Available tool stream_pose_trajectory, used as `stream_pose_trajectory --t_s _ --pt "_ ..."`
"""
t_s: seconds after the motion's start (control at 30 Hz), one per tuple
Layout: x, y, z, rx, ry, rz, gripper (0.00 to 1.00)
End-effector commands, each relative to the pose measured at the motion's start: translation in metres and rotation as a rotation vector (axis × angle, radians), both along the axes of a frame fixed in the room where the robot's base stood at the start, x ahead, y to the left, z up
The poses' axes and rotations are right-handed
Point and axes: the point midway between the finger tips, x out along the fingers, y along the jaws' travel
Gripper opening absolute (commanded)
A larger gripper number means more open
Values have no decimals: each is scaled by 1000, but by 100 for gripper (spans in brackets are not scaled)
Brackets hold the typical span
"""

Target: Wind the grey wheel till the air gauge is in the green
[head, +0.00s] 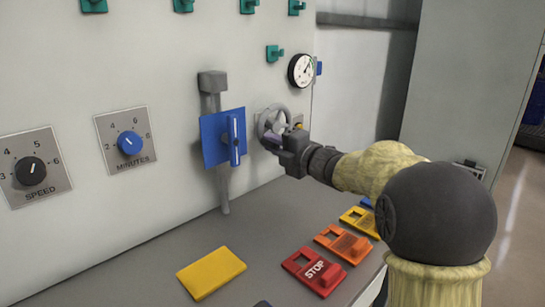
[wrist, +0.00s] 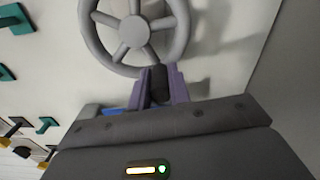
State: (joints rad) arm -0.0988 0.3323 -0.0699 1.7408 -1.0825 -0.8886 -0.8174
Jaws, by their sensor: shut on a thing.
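The grey wheel (head: 263,120) is a spoked handwheel on the pale wall panel. In the wrist view, its hub, spokes and rim (wrist: 134,31) fill the top. My gripper (head: 276,138) is at the wheel's lower side, and its purple-grey fingers (wrist: 159,85) are shut on a dark handle (wrist: 160,84) at the rim. The fingers hide much of that handle. The round air gauge (head: 301,70) is above and right of the wheel, with a white face and a green mark at its upper right. The needle is too small to read exactly.
A blue plate with a lever (head: 223,138) is on the panel just left of the wheel. Two dials, SPEED (head: 30,170) and MINUTES (head: 129,143), are farther left. Teal hooks (head: 274,53) are above. Red, orange and yellow blocks (head: 315,270) lie on the grey ledge below my arm.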

Motion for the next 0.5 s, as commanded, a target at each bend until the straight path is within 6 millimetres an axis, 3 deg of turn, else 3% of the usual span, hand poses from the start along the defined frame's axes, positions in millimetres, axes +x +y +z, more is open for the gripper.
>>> stream_pose_trajectory --t_s 0.03,0.1,0.5 --pt "1 0 -11 -31 -32 2 0" --pt "2 -2 -14 -78 -79 1 0" --pt "10 -9 -22 -301 -300 2 0"
